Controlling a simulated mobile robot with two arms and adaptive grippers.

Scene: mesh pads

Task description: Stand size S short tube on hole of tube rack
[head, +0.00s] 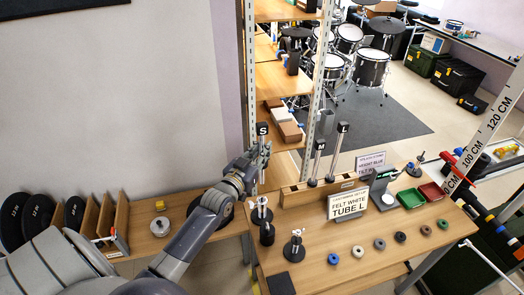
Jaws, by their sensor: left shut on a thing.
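My left gripper (259,160) comes in from the left and is shut on the size S short tube (262,131). The wooden tube rack (292,197) stands along the back of the table, to the right of and below the gripper in the picture. A tube marked M (320,147) and a taller tube marked L (342,128) stand at the rack. The rack's left holes are too small to make out. My right gripper is not in view.
A sign reading "FELT WHITE TUBE L" (348,205) stands before the rack. Small metal stands (294,246) are at the table's left. Several coloured rings (358,252) lie along the front. Green (411,199) and red (431,191) trays sit at right. A shelf post (248,75) rises beside the gripper.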

